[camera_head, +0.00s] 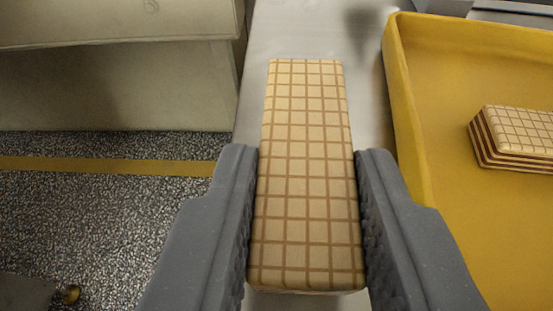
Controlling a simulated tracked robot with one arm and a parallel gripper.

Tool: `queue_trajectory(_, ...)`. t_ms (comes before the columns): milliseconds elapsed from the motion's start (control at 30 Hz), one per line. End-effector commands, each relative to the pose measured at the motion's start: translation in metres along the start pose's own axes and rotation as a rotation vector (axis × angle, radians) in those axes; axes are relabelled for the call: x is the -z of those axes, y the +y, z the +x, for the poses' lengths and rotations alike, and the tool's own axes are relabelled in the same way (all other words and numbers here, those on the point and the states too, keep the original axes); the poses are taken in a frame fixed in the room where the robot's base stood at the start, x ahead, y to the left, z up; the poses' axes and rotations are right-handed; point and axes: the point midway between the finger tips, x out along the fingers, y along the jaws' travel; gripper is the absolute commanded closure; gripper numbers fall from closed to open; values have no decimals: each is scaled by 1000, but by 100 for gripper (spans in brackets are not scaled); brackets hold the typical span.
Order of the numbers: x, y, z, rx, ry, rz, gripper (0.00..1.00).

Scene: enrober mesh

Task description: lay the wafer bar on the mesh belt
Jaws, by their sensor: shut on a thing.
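The wafer bar (305,170) is long and pale tan with a brown grid on its top face. It lies lengthwise between the two grey fingers of my gripper (307,205), which are shut on its long sides. Its far end reaches beyond the fingertips, over a grey metal surface. I cannot tell how far the bar is above that surface. The mesh belt is not recognisable in this view.
A yellow tray (397,110) stands close on the right. Another wafer bar (515,135) with layered sides lies in it. A cream-coloured housing (120,85) is at the upper left. Below it is a speckled floor (110,225) with a yellow stripe (110,166).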

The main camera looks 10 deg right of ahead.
Motion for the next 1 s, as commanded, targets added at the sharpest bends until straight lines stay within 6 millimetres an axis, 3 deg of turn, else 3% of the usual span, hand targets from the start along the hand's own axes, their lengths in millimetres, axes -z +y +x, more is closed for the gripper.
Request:
queue_trajectory(200, 6, -5, 14, 2, 4, 2, 86)
queue_trajectory(400, -21, -5, 24, 1, 1, 0, 86)
queue_trajectory(867, -28, -6, 26, 3, 2, -1, 86)
queue_trajectory(900, -28, -6, 26, 3, 2, -1, 68)
queue_trajectory(967, -27, -6, 26, 3, 2, -1, 51)
queue_trajectory(1000, -27, -6, 26, 3, 2, -1, 51)
